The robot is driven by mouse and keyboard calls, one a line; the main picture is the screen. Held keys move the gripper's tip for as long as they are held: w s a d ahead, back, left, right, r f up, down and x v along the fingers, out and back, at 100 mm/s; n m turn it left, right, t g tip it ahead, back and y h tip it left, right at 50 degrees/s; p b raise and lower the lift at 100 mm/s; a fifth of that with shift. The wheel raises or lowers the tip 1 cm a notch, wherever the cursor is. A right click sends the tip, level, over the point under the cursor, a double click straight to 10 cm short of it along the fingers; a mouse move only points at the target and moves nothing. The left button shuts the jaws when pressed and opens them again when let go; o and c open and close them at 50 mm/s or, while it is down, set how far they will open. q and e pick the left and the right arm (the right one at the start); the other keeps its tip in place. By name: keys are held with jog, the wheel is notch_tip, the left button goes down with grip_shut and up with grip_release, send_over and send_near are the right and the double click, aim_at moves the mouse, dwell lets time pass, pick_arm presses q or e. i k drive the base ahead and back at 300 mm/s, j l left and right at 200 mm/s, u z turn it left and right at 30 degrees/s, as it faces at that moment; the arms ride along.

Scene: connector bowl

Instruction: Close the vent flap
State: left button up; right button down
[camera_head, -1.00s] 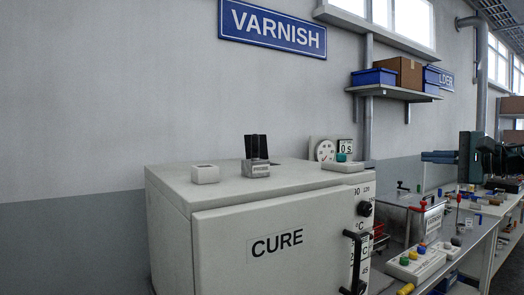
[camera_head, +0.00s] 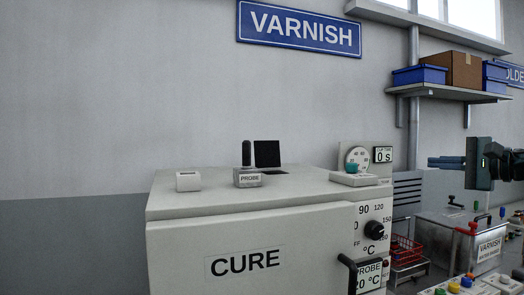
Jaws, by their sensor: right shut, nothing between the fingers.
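The vent flap (camera_head: 267,153) is a black square plate. It stands upright on the top of the pale CURE oven (camera_head: 190,245), beside a dark opening (camera_head: 275,171) in the oven top. My right gripper (camera_head: 432,162) is at the right of the head view, its fingers pointing left. It is shut and empty, well to the right of the flap and apart from it. My left gripper is out of view.
A black probe (camera_head: 246,152) stands in a PROBE block (camera_head: 248,179) just left of the flap. A small white box (camera_head: 188,181) sits further left. A dial timer (camera_head: 358,160) stands at the oven's right. A red basket (camera_head: 406,249) and a VARNISH tank (camera_head: 489,247) are right of the oven.

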aim_at(267, 153)
jog(key=i+l+u, duration=0.1)
jog(key=l+u, duration=0.2)
jog(key=l, duration=0.2)
jog(key=l+u, duration=0.3)
jog(key=l, duration=0.25)
jog(key=l+u, duration=0.35)
jog(key=l, duration=0.15)
jog(key=l+u, duration=0.35)
jog(key=l, duration=0.15)
jog(key=i+l+u, duration=0.15)
jog(key=l, duration=0.2)
jog(key=i+l+u, duration=0.2)
jog(key=l, duration=0.15)
jog(key=l+u, duration=0.15)
jog(key=l, duration=0.2)
